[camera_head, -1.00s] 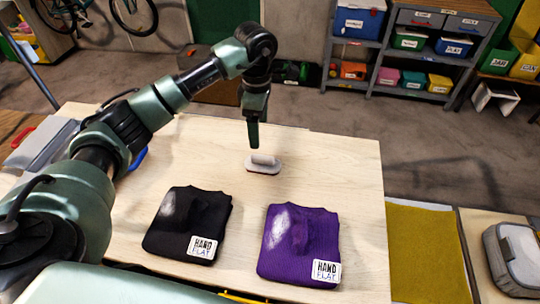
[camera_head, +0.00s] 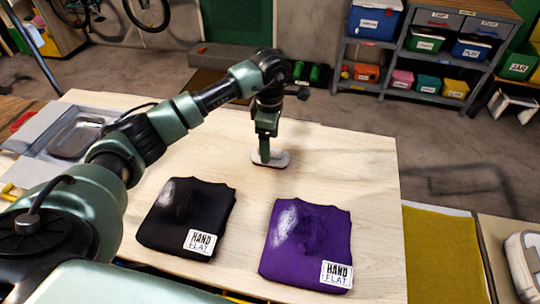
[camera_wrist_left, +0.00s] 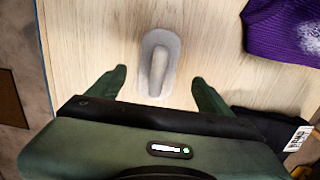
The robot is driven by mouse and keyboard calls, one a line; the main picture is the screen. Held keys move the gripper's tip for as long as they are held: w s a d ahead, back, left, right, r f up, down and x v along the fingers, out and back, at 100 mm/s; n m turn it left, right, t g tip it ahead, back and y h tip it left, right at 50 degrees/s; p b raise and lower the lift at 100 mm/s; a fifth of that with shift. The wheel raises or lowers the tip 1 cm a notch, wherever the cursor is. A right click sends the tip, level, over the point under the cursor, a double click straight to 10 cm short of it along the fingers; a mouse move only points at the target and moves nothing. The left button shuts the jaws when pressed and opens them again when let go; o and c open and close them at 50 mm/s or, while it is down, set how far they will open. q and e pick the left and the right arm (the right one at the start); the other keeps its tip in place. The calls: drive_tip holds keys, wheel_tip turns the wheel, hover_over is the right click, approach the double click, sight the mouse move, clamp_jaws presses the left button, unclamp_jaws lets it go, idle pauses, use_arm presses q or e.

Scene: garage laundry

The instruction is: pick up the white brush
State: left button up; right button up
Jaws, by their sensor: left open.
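The white brush (camera_head: 279,159), a pale oval base with a raised handle, lies on the wooden table (camera_head: 340,170) toward its far edge. In the head view my left gripper (camera_head: 265,158) is over it and hides part of it. In the left wrist view the brush (camera_wrist_left: 158,66) lies just ahead of the open fingers of my left gripper (camera_wrist_left: 160,85), its near end between the fingertips. The fingers do not touch it. My right gripper is not in view.
A folded black sweater (camera_head: 186,217) and a folded purple sweater (camera_head: 308,240), each with a tag, lie on the near part of the table. A grey tray (camera_head: 78,137) is at the left. The table right of the brush is clear.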

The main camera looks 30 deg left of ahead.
use_arm(q)
wheel_tip(320, 180, down, 4)
drive_tip(key=shift+w+f+p, duration=0.15)
drive_tip(key=shift+p, duration=0.45)
drive_tip(key=c, duration=1.5)
drive_tip(key=shift+c, duration=0.2)
wheel_tip(320, 180, up, 20)
drive_tip(key=b, duration=0.2)
drive_tip(key=shift+b, duration=0.4)
